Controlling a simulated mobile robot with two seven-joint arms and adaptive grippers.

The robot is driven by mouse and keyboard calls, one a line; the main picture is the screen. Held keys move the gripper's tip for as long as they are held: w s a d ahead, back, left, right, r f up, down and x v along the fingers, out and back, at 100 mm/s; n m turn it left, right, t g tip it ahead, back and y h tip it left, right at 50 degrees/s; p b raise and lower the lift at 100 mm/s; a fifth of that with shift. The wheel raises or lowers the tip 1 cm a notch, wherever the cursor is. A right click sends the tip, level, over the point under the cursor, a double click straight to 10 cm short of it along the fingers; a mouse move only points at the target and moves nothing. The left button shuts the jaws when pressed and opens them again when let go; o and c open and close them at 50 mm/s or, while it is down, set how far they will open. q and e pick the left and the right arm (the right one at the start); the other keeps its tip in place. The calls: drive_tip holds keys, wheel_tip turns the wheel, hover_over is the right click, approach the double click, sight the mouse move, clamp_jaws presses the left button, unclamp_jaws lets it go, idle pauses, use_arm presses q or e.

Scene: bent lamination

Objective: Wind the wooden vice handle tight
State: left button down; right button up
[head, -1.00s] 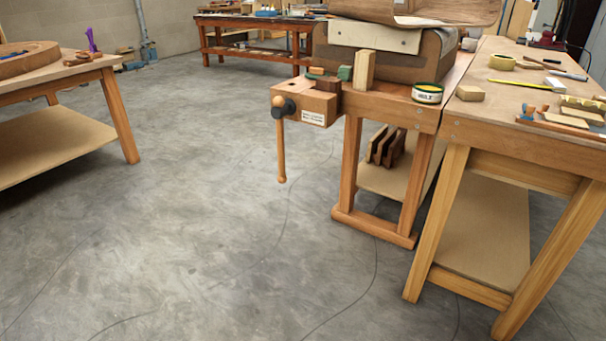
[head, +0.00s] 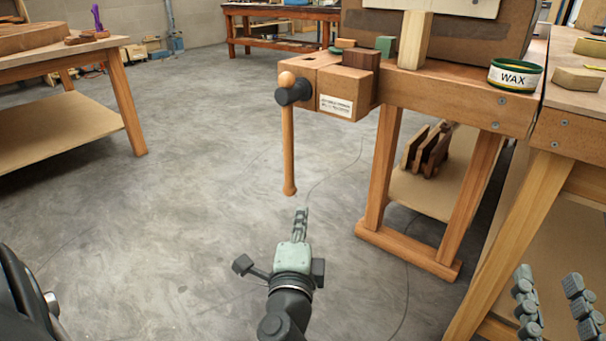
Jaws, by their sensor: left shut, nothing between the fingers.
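The wooden vice handle (head: 288,150) hangs upright in the head view, its small ball end just above the black hub (head: 293,92) and its longer part pointing down. The hub sits on the front of the wooden vice jaw (head: 325,85), which bears a white label. My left gripper (head: 301,213) is shut and empty, pointing away from me. In the picture its tips are just below the handle's lower end, apart from it. My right gripper (head: 555,290) is at the lower right with its two fingers apart and nothing visible between them.
The vice is on a wooden bench (head: 460,103) holding a WAX tin (head: 515,75), an upright wooden block (head: 414,40) and small blocks. Another bench (head: 570,135) stands at the right, close to my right gripper. The floor (head: 190,200) left of the vice is clear.

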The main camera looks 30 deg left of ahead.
use_arm(q)
drive_tip(key=s+a+x, duration=0.1)
drive_tip(key=a+x, duration=0.1)
drive_tip(key=x, duration=1.1)
drive_tip(key=shift+s+a+r, duration=0.2)
drive_tip(key=shift+r, duration=0.45)
use_arm(e)
drive_tip(key=shift+r, duration=0.25)
drive_tip(key=shift+s+r, duration=0.1)
